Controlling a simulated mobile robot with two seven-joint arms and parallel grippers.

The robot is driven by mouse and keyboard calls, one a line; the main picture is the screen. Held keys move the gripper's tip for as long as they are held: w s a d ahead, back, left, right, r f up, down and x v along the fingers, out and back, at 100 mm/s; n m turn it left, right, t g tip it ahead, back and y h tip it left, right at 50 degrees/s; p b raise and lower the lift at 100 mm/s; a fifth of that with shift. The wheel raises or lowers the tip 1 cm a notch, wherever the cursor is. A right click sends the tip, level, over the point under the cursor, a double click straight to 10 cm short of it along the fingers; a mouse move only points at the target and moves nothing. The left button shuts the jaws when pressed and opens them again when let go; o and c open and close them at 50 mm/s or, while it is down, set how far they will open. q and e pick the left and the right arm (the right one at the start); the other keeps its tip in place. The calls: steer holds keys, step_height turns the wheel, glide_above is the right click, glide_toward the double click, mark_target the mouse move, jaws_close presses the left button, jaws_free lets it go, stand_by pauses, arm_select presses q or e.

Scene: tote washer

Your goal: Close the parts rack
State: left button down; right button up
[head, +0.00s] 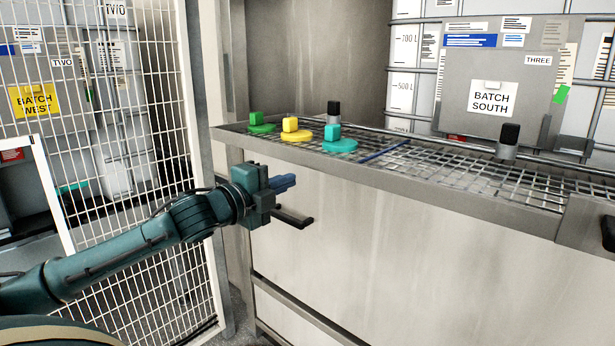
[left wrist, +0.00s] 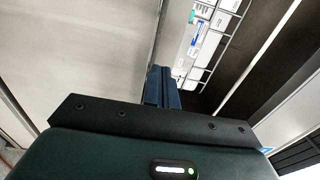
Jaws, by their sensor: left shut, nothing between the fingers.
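The parts rack is a steel-framed unit with a wire mesh top (head: 480,183) and a pale front panel (head: 400,250). A dark bar handle (head: 294,217) juts from the panel near its left end. How far the rack stands open I cannot tell. My left gripper (head: 284,182) is shut and empty, in front of the panel's upper left, just above the handle in the picture; contact cannot be told. Its shut blue fingers (left wrist: 162,88) also show in the left wrist view, beside a pale surface. My right gripper is out of view.
Green (head: 262,123), yellow (head: 296,131) and teal (head: 339,141) knobbed pieces sit on the mesh, with black-topped posts (head: 508,138) nearby. A white wire fence (head: 130,200) stands left. Grey bins (head: 492,85) stand behind. A lower panel (head: 300,318) is below the front.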

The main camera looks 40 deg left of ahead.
mark_target(317, 169)
arm_select(q)
steer(key=w+p, duration=0.1)
steer(key=w, duration=0.2)
steer(key=w+p, duration=0.1)
steer(key=w, duration=0.2)
steer(key=shift+d+r, duration=0.15)
steer(key=shift+r, duration=0.05)
steer(key=shift+w+d+f, duration=0.1)
steer(key=shift+w+f, duration=0.1)
steer(key=shift+w, duration=0.4)
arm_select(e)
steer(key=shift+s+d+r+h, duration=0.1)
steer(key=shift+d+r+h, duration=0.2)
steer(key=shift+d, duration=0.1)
arm_select(q)
steer(key=shift+p, duration=0.3)
